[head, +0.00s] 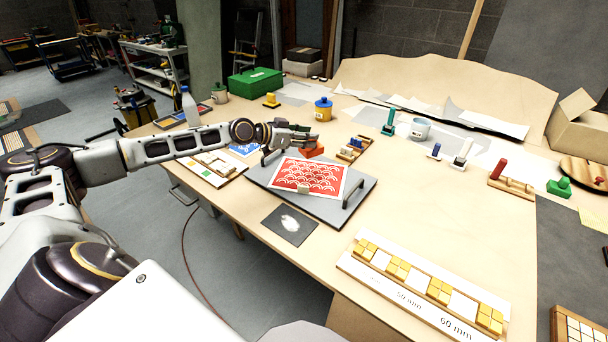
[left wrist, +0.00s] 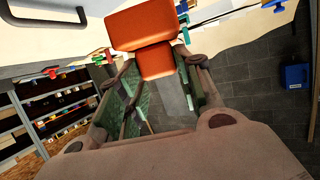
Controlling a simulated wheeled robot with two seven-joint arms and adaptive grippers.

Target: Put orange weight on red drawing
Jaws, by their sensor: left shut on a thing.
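The red drawing (head: 318,170), a white sheet with a red scale pattern, lies on a grey board (head: 345,213) with dark handles. A small pale block (head: 303,189) sits on its front edge. The orange weight (head: 316,151) is at the back of the drawing, partly hidden by my left gripper (head: 308,138). In the left wrist view, my left gripper (left wrist: 158,80) is shut on the narrow grip of the orange weight (left wrist: 145,30), with its wider block beyond the fingertips. I cannot tell whether the weight touches anything below. My right gripper is out of view.
A blue drawing (head: 243,150) and a pale board (head: 207,170) lie left of the grey board. A wooden holder with small blocks (head: 352,150) stands close on the right. A long tile rack (head: 420,283) lies at the front. Bare tabletop (head: 440,205) is free to the right.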

